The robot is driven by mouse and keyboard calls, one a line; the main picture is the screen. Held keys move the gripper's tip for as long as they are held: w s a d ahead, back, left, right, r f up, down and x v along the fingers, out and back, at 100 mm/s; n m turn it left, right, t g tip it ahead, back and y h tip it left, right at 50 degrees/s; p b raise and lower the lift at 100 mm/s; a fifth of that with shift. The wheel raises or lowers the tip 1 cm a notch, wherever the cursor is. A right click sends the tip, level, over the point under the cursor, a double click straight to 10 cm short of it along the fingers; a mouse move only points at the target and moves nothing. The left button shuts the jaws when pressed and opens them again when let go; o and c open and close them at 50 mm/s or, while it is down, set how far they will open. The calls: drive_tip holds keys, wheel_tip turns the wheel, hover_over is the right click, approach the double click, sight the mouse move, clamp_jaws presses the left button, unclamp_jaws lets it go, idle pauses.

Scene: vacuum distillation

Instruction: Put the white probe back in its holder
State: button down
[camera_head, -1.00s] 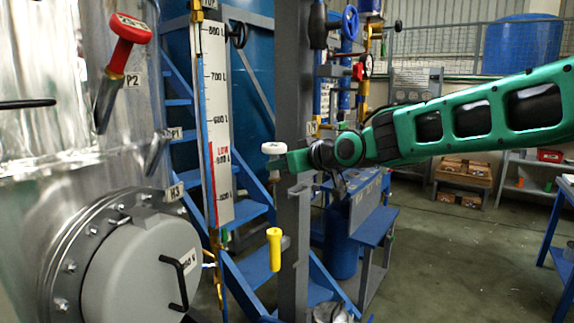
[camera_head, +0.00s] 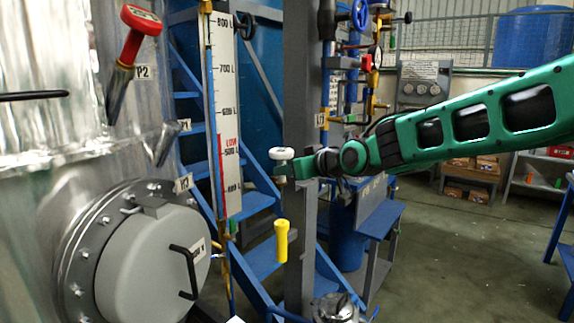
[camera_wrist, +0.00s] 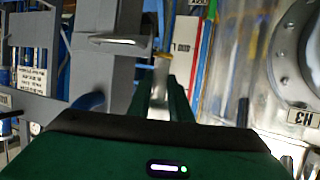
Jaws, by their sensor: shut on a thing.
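The white probe shows as a round white cap (camera_head: 281,153) in the head view. My gripper (camera_head: 283,170) is shut on it just below the cap, in front of the grey column. In the wrist view, my gripper's dark green fingers (camera_wrist: 162,100) close around a pale metallic piece, but the probe's lower end is hard to make out. A yellow-handled probe (camera_head: 282,241) sits lower on the column. I cannot tell which fitting is the white probe's holder.
The metal vessel with a round grey hatch (camera_head: 150,262) and a red-handled probe (camera_head: 137,35) stands at the left. Blue stairs (camera_head: 255,203) are behind the grey column (camera_head: 301,100). Open floor (camera_head: 455,260) lies to the right.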

sight(282, 209)
drive_tip(key=shift+f, duration=1.15)
drive_tip(key=shift+s+a+f, duration=0.1)
drive_tip(key=shift+s+f, duration=0.05)
drive_tip(key=shift+f, duration=0.25)
idle(0.9)
drive_tip(key=shift+f, duration=4.35)
drive_tip(key=c, duration=1.5)
unclamp_jaws()
drive_tip(key=shift+c, duration=0.2)
drive_tip(key=v, duration=1)
drive_tip(key=shift+s+d, duration=0.25)
